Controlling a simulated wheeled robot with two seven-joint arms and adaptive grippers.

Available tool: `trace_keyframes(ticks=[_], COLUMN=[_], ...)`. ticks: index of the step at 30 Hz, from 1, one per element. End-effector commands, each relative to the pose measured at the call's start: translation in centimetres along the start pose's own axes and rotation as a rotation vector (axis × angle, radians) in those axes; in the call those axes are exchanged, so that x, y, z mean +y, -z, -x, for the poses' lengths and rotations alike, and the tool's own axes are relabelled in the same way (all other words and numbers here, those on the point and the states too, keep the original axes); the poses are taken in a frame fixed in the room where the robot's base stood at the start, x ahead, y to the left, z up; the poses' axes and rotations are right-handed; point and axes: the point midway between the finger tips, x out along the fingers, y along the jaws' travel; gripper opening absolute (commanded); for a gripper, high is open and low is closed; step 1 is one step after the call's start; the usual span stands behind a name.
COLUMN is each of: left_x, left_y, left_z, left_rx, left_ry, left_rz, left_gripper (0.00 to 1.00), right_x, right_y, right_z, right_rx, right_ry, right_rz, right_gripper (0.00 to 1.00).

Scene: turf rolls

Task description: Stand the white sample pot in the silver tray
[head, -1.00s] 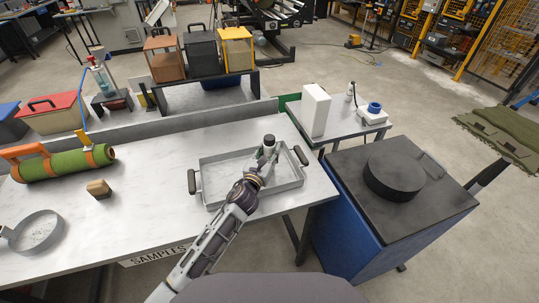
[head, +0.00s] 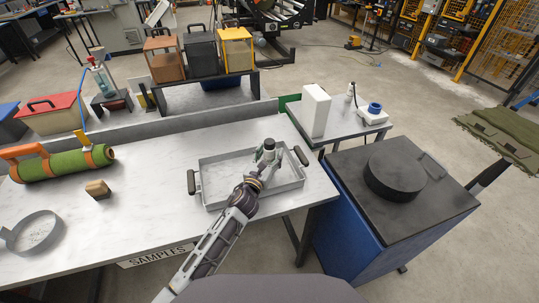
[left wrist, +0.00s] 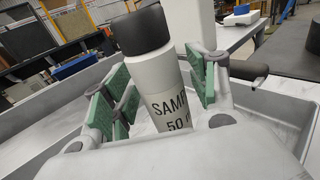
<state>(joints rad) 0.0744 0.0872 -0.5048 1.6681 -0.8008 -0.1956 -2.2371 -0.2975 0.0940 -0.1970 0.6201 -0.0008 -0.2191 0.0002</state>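The silver tray (head: 222,180) lies on the white table, with a dark handle at each end. The white sample pot (head: 269,143), with its black cap, is at the tray's far right part and looks about upright. In the left wrist view the pot (left wrist: 160,78) shows its printed label; its foot is hidden by my gripper. My left gripper (head: 267,157) is around the pot. Its green-padded fingers (left wrist: 165,90) are spread, with narrow gaps beside the pot. My right gripper is not in view.
A green turf roll (head: 62,165) with orange bands, a small wooden block (head: 98,190) and a round sieve (head: 37,231) lie to the left. A side table with a white block (head: 315,110) and a blue cabinet (head: 350,220) stand to the right.

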Motion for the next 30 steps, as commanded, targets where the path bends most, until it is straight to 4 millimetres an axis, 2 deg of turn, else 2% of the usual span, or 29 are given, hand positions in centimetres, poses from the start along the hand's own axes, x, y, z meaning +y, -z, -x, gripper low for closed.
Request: trace_keyframes(ticks=[13, 22, 30], left_x=[0.0, 0.0, 0.0], left_y=[-0.4, -0.1, -0.1], left_z=[0.0, 2.7, 5.6], left_rx=[0.0, 0.001, 0.001], left_ry=[0.0, 0.0, 0.0], left_rz=[0.001, -0.001, 0.0], left_gripper=[0.58, 0.58, 0.58], right_x=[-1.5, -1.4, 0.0], right_y=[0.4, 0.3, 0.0], right_z=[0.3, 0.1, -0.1], right_rx=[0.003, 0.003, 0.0], right_ry=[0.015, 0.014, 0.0], right_rz=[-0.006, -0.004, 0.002], right_gripper=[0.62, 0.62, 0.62])
